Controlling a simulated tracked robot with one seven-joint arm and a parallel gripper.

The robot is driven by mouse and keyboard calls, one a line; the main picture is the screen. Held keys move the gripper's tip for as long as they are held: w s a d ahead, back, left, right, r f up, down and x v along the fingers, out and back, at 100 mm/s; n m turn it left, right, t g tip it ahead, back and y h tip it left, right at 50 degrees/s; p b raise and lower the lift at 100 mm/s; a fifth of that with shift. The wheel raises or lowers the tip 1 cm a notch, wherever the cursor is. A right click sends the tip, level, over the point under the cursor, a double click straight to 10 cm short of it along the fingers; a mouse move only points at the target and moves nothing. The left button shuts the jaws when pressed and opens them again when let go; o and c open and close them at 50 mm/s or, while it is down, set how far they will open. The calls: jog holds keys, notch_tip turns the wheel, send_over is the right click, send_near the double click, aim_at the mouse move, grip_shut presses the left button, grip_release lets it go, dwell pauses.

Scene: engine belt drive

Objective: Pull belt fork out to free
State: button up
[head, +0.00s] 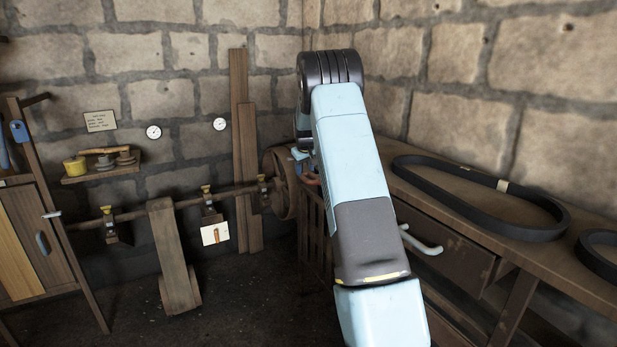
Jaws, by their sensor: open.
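No part that I can surely name as the belt fork shows. A small reddish-brown piece (311,179) sits beside the wooden pulley wheel (284,184) at the right end of the line shaft (150,208); I cannot tell whether it is the fork's handle. My arm folds over at the top and comes down behind its own pale blue link. My gripper (303,160) shows only in part there, near the right side of the wheel. It is open; its fingertips are mostly hidden, and I cannot tell whether it touches anything.
A wooden bench (475,245) runs along the right wall, with a large black belt (480,205) on it. A wide flat belt (173,255) hangs from the shaft. Tall planks (243,150) lean on the back wall. A wooden cabinet (35,240) stands left.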

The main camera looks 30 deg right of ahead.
aim_at(305, 178)
jog(key=shift+x, duration=2.55)
grip_shut()
